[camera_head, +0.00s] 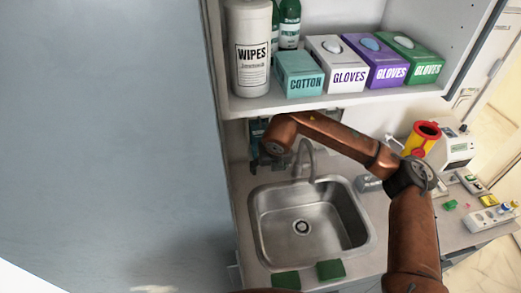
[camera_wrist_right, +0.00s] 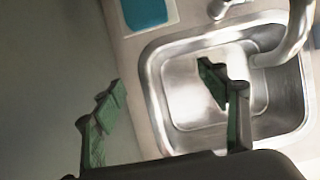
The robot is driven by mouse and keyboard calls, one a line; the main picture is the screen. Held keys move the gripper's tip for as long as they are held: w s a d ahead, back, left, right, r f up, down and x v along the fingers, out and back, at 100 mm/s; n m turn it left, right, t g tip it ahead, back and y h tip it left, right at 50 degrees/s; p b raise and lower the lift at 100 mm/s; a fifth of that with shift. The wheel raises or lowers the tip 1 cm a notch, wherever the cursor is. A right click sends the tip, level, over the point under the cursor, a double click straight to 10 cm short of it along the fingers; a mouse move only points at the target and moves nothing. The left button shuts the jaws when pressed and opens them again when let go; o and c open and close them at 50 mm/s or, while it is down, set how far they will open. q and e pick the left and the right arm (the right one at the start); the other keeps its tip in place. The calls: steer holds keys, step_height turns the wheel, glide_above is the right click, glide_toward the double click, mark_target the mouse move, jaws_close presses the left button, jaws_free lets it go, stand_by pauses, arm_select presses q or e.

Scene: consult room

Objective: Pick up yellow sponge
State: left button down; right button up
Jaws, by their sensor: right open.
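I do not clearly see a yellow sponge in either view. A small yellow item (camera_head: 488,200) lies on the right part of the counter, too small to identify. My right gripper (camera_head: 262,163) is at the back left of the sink, beneath the shelf, small and dark in the head view. In the right wrist view its two green-padded fingers (camera_wrist_right: 165,92) stand wide apart, open, with nothing between them. The steel sink (camera_head: 262,225) lies beyond the fingers in the wrist view. I cannot make out my left gripper.
The faucet (camera_head: 308,165) stands close to my right gripper. The shelf (camera_head: 285,101) above holds a wipes tub (camera_head: 250,50), a cotton box and glove boxes. Two dark green pieces (camera_head: 331,269) lie at the front edge. A red-yellow container (camera_head: 424,138) stands right. A blue item (camera_wrist_right: 146,12) is beside the sink.

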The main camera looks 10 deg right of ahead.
steer(key=w+p, duration=0.2)
steer(key=w, duration=0.8)
steer(key=shift+w+a, duration=0.15)
steer(key=shift+w, duration=0.1)
steer(key=shift+p+x, duration=0.35)
steer(key=shift+x, duration=2.2)
arm_select(q)
steer(key=r, duration=0.1)
steer(key=w+r, duration=0.1)
steer(key=r, duration=0.1)
arm_select(e)
steer(key=shift+c, duration=0.5)
steer(key=c, duration=0.7)
steer(key=shift+c, duration=0.2)
